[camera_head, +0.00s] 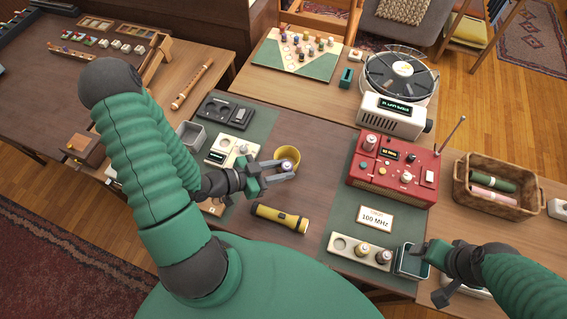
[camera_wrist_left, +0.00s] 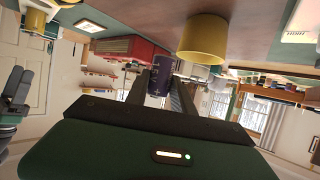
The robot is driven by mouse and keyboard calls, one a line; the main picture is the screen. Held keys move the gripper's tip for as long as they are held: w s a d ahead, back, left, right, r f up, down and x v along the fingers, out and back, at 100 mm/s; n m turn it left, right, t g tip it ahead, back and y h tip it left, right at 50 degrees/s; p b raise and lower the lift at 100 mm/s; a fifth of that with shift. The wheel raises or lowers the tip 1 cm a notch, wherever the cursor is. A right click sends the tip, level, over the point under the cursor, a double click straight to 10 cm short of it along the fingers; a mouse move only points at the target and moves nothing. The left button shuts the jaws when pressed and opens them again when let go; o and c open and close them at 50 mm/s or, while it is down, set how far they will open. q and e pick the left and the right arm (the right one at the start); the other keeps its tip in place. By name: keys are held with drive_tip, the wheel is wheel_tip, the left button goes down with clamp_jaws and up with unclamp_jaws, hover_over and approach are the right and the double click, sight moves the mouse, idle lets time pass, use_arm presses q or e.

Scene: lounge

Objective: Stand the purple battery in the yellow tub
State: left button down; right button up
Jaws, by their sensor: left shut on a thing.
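The yellow tub (camera_head: 294,153) stands on the brown table, right of my left gripper's base. My left gripper (camera_head: 284,171) is shut on the purple battery (camera_wrist_left: 159,78), whose purple side shows between the fingers in the left wrist view. In the head view the held battery (camera_head: 287,165) is seen end-on from above, at the tub's near side. The yellow tub also shows in the wrist view (camera_wrist_left: 203,40), just beside the battery. Whether they touch, I cannot tell. My right gripper (camera_head: 424,271) is open, with its fingers apart near a small green tray.
A yellow flashlight (camera_head: 279,218) lies in front of the tub. A red radio (camera_head: 394,170) stands to the right, with a cream holder of round cells (camera_head: 342,243) before it. Dark and pale trays (camera_head: 225,111) stand left of the tub. Bare table lies between tub and radio.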

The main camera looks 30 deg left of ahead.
use_arm(q)
drive_tip(key=w+a+f, duration=0.1)
drive_tip(key=w, duration=0.1)
drive_tip(key=w+a+f, duration=0.1)
drive_tip(key=w, duration=0.1)
drive_tip(key=w+a+f, duration=0.2)
drive_tip(key=shift+f, duration=0.15)
use_arm(e)
drive_tip(key=shift+x, duration=1.05)
use_arm(q)
drive_tip(key=shift+d, duration=0.1)
use_arm(e)
drive_tip(key=shift+s+f, duration=0.1)
drive_tip(key=shift+s, duration=0.05)
